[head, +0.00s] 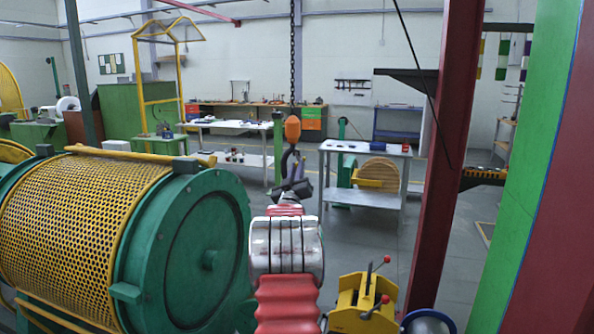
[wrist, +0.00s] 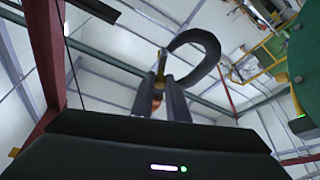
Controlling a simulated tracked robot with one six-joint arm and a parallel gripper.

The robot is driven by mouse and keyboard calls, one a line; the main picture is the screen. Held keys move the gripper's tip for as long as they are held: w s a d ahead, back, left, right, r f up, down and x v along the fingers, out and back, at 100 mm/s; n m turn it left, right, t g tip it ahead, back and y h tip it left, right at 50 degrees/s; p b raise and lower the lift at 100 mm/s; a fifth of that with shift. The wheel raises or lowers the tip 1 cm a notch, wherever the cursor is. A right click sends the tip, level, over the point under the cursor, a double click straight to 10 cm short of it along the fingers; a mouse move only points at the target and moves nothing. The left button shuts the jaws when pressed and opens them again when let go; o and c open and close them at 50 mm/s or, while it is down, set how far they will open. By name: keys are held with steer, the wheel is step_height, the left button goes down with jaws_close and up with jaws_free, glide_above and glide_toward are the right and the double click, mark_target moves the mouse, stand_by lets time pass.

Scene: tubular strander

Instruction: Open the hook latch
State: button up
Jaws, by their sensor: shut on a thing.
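A dark crane hook (head: 285,160) hangs from an orange block (head: 292,129) on a chain. In the wrist view the hook (wrist: 207,38) is a big dark curve above my fingers. A small brassy strip, seemingly the hook latch (wrist: 151,76), shows at the fingertips. My gripper (wrist: 160,84) is shut on what looks like this latch, seen from below. In the head view my gripper (head: 291,186) is at the hook's lower part, beyond my red and silver arm. The latch is too small to make out there. Whether it is tilted open, I cannot tell.
A green drum machine with a yellow mesh guard (head: 85,225) stands close on the left. A dark red post (head: 447,150) and a green panel (head: 530,165) stand on the right. A grey table (head: 365,150) is behind the hook.

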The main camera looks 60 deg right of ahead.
jaws_close()
steer(key=shift+s+n, duration=0.15)
steer(key=shift+n, duration=0.35)
steer(key=shift+s+d+r+n+t+y, duration=0.1)
steer(key=shift+s+r+n+t+y, duration=0.65)
steer(key=shift+n, duration=1.7)
steer(key=shift+w+r+n+t+y, duration=0.15)
steer(key=shift+r+n+y, duration=0.35)
steer(key=shift+n+y, duration=1.3)
steer(key=shift+s+d+r+n+t+y, duration=0.1)
steer(key=shift+s+r+n+t+y, duration=0.35)
steer(key=shift+n, duration=2.6)
steer(key=shift+a+r, duration=0.1)
steer(key=shift+r, duration=0.05)
steer(key=o, duration=0.6)
jaws_free()
steer(key=shift+s, duration=0.15)
